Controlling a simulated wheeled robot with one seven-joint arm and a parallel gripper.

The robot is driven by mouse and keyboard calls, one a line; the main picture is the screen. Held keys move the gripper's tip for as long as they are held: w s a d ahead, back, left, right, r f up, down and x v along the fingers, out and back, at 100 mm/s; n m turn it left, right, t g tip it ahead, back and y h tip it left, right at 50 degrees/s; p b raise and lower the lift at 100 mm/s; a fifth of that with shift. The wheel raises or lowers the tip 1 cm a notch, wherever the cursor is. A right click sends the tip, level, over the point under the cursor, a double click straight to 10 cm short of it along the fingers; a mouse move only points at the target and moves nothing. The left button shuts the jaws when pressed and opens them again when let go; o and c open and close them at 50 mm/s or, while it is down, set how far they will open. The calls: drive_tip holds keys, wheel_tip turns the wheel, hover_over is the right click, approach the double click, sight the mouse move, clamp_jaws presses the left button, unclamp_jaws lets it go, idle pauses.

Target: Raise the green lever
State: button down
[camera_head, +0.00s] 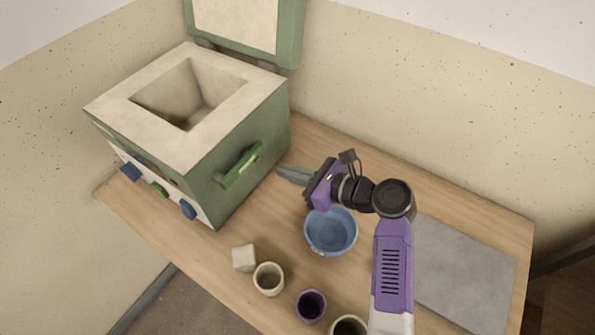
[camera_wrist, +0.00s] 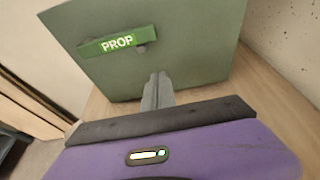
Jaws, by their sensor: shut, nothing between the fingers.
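The green lever (camera_head: 242,165) is a bright green bar on the right side wall of the green kiln (camera_head: 262,132). In the head view it slants, its right end higher. In the wrist view the lever (camera_wrist: 117,41) is marked "PROP" and lies at the upper left on the kiln's side (camera_wrist: 195,65). My gripper (camera_head: 281,173) is shut and empty. It points at the kiln's side, to the right of the lever in the head view, and appears apart from it. In the wrist view the fingertips (camera_wrist: 158,76) are below and right of the lever.
The kiln's lid (camera_head: 290,30) stands open. A blue bowl (camera_head: 331,231) sits below my gripper. A pale cube (camera_head: 244,258), a cream cup (camera_head: 269,279), a purple cup (camera_head: 311,305) and another cup stand near the front edge. A grey slab (camera_head: 465,270) lies at right.

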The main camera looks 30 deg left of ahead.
sight(243, 164)
drive_tip(key=a, duration=0.1)
drive_tip(key=a+r+p, duration=0.1)
drive_tip(key=a, duration=0.1)
drive_tip(key=a+r, duration=0.1)
drive_tip(key=a, duration=0.1)
drive_tip(key=shift+w+r, duration=0.1)
drive_tip(key=shift+w, duration=0.1)
drive_tip(key=shift+a+r, duration=0.1)
idle(0.4)
